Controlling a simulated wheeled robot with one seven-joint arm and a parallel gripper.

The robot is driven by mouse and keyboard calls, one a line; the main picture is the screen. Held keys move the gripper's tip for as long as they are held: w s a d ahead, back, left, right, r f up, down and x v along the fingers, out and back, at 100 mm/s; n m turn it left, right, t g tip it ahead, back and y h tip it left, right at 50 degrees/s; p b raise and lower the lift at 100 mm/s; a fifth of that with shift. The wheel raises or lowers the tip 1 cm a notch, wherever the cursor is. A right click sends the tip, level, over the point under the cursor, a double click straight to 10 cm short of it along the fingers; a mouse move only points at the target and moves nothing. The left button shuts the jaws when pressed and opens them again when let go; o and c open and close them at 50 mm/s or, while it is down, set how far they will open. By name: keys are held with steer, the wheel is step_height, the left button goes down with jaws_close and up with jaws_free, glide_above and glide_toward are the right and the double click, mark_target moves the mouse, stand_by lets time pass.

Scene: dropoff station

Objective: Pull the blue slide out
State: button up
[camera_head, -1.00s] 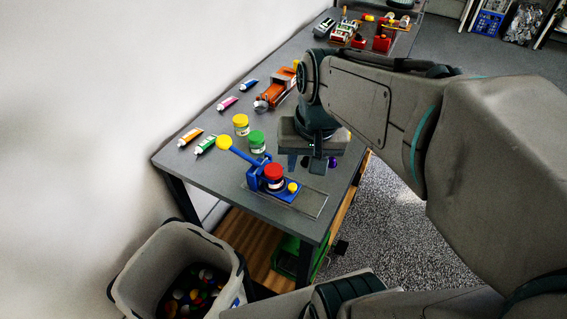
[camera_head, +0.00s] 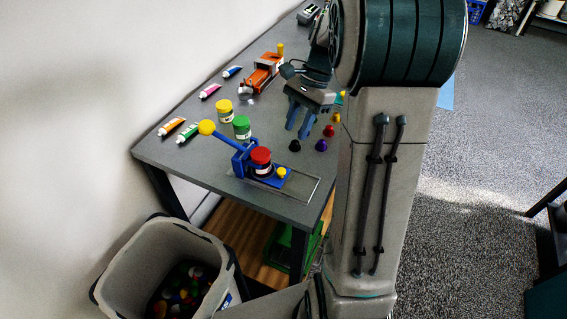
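The blue slide (camera_head: 276,182) lies low in a grey track (camera_head: 304,187) near the table's front corner. A yellow knob (camera_head: 281,172) stands at its right end. A red-lidded jar (camera_head: 261,160) sits at the slide, beside a blue press (camera_head: 240,163) whose lever rises to the left and ends in a yellow ball (camera_head: 206,127). My gripper (camera_head: 298,133) is open and empty, its two blue-grey fingers pointing down. It hangs above and behind the slide, apart from it.
A yellow-lidded jar (camera_head: 224,109) and a green-lidded jar (camera_head: 241,127) stand behind the press. Black (camera_head: 295,146) and purple (camera_head: 321,145) caps lie close to my gripper. Paint tubes (camera_head: 171,126) lie along the left. A grey bin (camera_head: 165,256) stands below the table's front.

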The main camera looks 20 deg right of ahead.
mark_target(281, 170)
steer(key=x, duration=1.2)
steer(key=shift+r, duration=0.1)
